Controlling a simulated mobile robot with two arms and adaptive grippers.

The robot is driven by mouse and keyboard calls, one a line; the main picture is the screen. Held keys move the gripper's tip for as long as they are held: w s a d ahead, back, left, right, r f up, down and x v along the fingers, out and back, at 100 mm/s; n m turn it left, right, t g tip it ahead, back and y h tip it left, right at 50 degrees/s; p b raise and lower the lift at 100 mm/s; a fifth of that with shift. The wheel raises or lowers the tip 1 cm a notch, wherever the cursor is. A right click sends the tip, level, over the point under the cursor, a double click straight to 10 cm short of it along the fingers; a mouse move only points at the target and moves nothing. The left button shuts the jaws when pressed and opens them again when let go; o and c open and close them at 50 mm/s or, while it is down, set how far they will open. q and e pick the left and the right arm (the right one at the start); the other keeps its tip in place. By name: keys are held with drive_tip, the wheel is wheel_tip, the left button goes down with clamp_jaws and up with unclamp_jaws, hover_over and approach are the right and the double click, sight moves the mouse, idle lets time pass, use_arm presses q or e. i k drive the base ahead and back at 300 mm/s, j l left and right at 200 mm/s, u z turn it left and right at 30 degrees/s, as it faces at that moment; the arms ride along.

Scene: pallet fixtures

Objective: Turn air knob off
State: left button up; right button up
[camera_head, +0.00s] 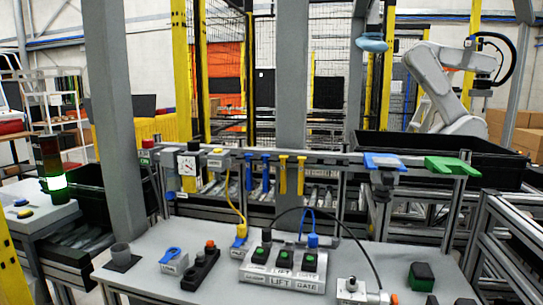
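No label that reads as air is legible, so I cannot tell for sure which control is the air knob. A blue knob (172,253) sits on a small grey labelled block at the left of the grey table (215,277). A round white pressure gauge (187,165) on a yellow-edged unit is mounted on the rail behind it. A small box with a yellow top (217,153) is to the right of the gauge, with a yellow hose hanging below. Neither of my grippers is in view.
A black box with an orange button (210,245) stands right of the blue knob. A panel with several green buttons (284,257) is mid-table. A black cable arches over it. A thick grey post (108,90) rises left of the table.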

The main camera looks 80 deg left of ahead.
sight(146, 144)
drive_tip(key=u, duration=3.3)
